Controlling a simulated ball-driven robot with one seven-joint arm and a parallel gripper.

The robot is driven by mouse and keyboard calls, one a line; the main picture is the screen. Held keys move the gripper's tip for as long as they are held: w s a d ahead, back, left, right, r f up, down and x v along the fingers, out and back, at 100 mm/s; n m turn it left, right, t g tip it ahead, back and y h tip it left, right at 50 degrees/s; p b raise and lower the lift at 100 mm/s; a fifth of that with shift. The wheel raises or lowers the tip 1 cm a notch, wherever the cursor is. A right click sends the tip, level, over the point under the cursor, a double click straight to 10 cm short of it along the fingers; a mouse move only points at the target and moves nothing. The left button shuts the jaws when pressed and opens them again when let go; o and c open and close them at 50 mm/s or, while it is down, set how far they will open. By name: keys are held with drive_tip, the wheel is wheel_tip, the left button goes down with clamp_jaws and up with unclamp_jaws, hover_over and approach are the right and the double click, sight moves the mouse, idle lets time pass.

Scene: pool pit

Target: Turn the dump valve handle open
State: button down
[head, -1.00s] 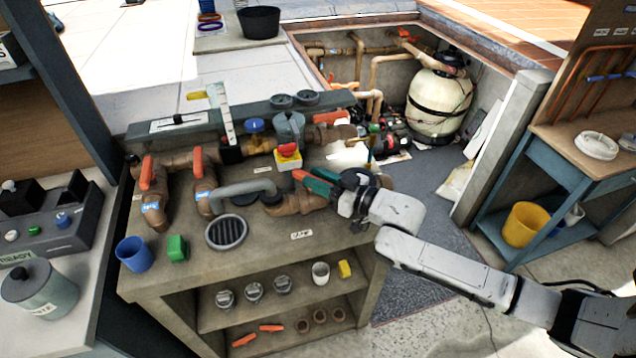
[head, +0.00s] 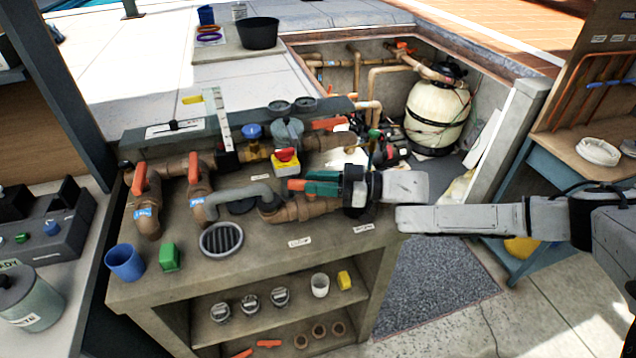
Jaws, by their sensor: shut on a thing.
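The orange valve handle (head: 297,184) sits above a brown pipe valve (head: 301,209) at the right part of the concrete bench. I take it as the dump valve handle; the small labels are too small to read. It lies nearly level across the picture, pointing left. My gripper (head: 315,187), with green fingers, comes in from the right and is shut on the handle. The fingers and wrist hide its right end and part of the valve.
Two more orange-handled valves (head: 140,178) (head: 194,168) stand on the left. A red-and-yellow stop button (head: 286,158) is just behind my gripper. A grey hose (head: 240,193) and round drain grate (head: 221,239) lie left of it. Clear floor (head: 432,295) is right of the bench.

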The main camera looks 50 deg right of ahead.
drive_tip(key=shift+f, duration=0.15)
drive_tip(key=c, duration=1)
unclamp_jaws()
drive_tip(key=shift+s+d, duration=0.1)
drive_tip(key=b+v, duration=0.1)
drive_tip(key=v, duration=0.9)
drive_tip(key=shift+s+d, duration=0.25)
drive_tip(key=shift+s, duration=0.05)
